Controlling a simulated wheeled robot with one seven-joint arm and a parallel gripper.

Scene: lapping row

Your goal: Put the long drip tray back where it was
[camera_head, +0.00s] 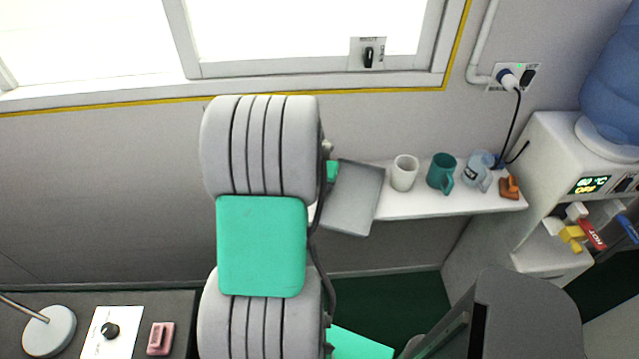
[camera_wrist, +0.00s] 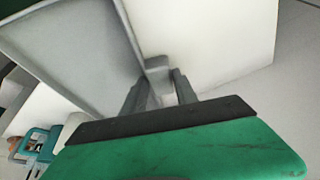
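The long drip tray (camera_head: 354,198) is a shallow grey tray with a raised rim. In the head view it overlaps the left end of the white shelf (camera_head: 450,203) and sticks out past its front edge. In the wrist view the tray (camera_wrist: 75,45) fills the upper left. My gripper (camera_wrist: 160,85) has its two grey fingers on either side of a small grey tab at the tray's corner and appears shut on it. In the head view my arm hides the fingers. I cannot tell whether the tray touches the shelf.
A water dispenser (camera_head: 567,150) with coloured taps is at the right. A lamp (camera_head: 48,332) and a pink block (camera_head: 160,338) are at lower left.

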